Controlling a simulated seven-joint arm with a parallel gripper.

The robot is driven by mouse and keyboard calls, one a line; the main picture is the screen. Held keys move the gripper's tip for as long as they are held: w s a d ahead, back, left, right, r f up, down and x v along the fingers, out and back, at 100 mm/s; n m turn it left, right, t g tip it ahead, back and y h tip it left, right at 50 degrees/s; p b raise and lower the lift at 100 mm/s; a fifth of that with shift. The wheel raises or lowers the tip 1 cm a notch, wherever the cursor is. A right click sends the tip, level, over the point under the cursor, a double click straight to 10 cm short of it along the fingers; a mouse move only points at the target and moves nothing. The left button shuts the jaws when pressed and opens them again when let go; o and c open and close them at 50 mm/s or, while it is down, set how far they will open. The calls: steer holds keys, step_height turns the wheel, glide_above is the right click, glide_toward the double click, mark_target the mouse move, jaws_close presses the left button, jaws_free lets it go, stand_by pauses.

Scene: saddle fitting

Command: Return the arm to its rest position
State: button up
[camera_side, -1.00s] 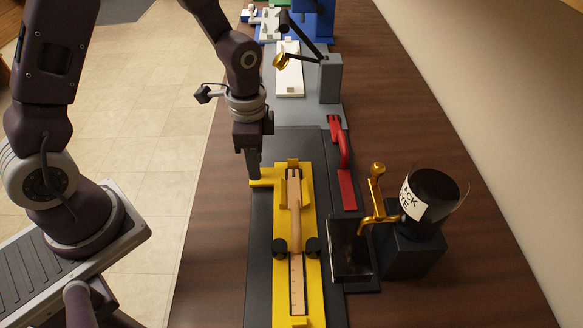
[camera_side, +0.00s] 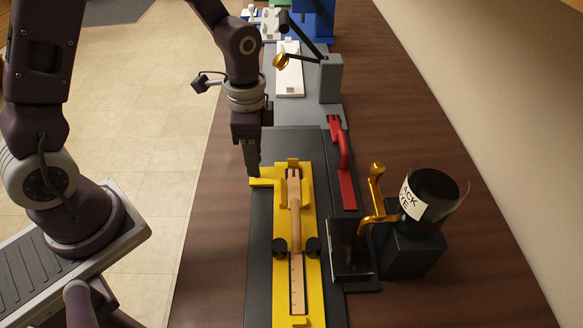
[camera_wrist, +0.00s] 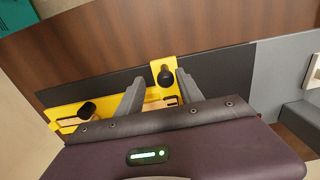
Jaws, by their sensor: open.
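My gripper (camera_side: 252,172) points down at the upper left corner of the yellow fixture (camera_side: 312,262), with its fingertips close to the fixture's side arm; I cannot tell whether they touch it. Nothing is held. A tan wooden piece (camera_side: 295,225) lies lengthwise in the fixture, between two black knobs (camera_side: 279,246). My gripper's body hides part of the fixture in the wrist view.
A red lever (camera_side: 343,160) stands right of the fixture. A gold lever (camera_side: 376,190) and a labelled dark round container (camera_side: 432,192) on a black block are farther right. A grey post (camera_side: 330,78) with a lamp-like arm stands behind. Bare table (camera_side: 215,225) lies to the left.

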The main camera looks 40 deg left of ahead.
steer(key=shift+r, duration=1.85)
steer(key=s+a+r+n+t, duration=0.1)
steer(key=s+r+n+t, duration=0.4)
steer(key=s+r+n, duration=0.4)
steer(key=s+r, duration=0.7)
steer(key=shift+a+t, duration=0.3)
